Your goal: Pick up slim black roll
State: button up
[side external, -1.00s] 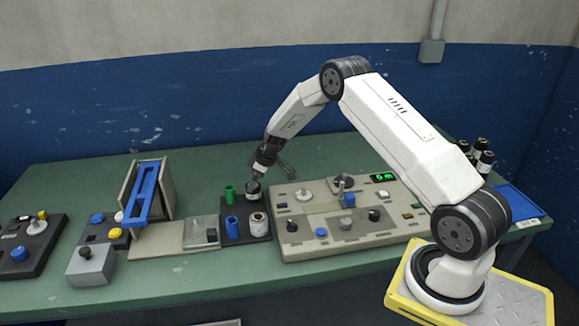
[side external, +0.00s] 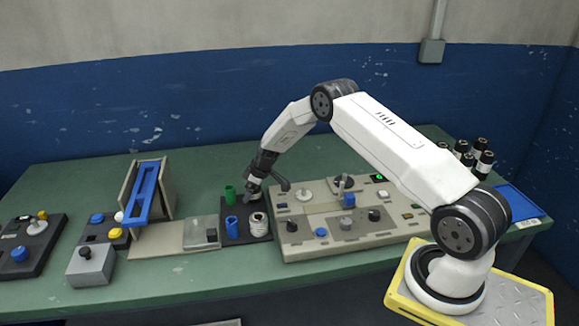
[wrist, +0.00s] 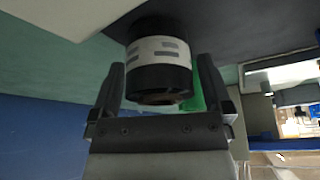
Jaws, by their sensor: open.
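A black roll with a white printed band (wrist: 158,50) and a brown core shows between the fingers of my gripper (wrist: 162,68) in the wrist view. The fingers are open, one on each side of the roll, with a narrow gap at the right. In the side view my gripper (side external: 250,190) is low over the back right of the dark roll tray (side external: 262,238) and mostly hides that roll. Several slim black rolls with pale bands (side external: 468,158) also stand at the far right of the bench. I cannot tell whether the roll between my fingers is of the same slim kind.
A green roll (side external: 230,195), a blue roll (side external: 232,227) and a white roll (side external: 258,225) stand close by on the dark tray. A beige control panel (side external: 300,245) is right of it. A blue-topped guide (side external: 143,195) is left. The back of the green bench is clear.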

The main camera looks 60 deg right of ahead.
jog(key=c, duration=1.3)
jog(key=shift+o, duration=0.2)
jog(key=shift+r, duration=0.15)
jog(key=shift+r, duration=0.65)
jog(key=s+a+r, duration=0.3)
jog(key=s+r, duration=0.8)
jog(key=s, duration=0.2)
jog(key=shift+s+a+r, duration=0.25)
jog(key=shift+s, duration=0.05)
jog(key=s+d+m, duration=0.2)
jog(key=s+d, duration=0.2)
jog(key=d, duration=0.7)
jog(key=s+d+r+m+h, duration=0.1)
jog(key=s+d, duration=0.4)
jog(key=d, duration=0.7)
jog(key=shift+s+d+r+m+h, duration=0.2)
jog(key=shift+m+h, duration=0.1)
jog(key=shift+m, duration=0.2)
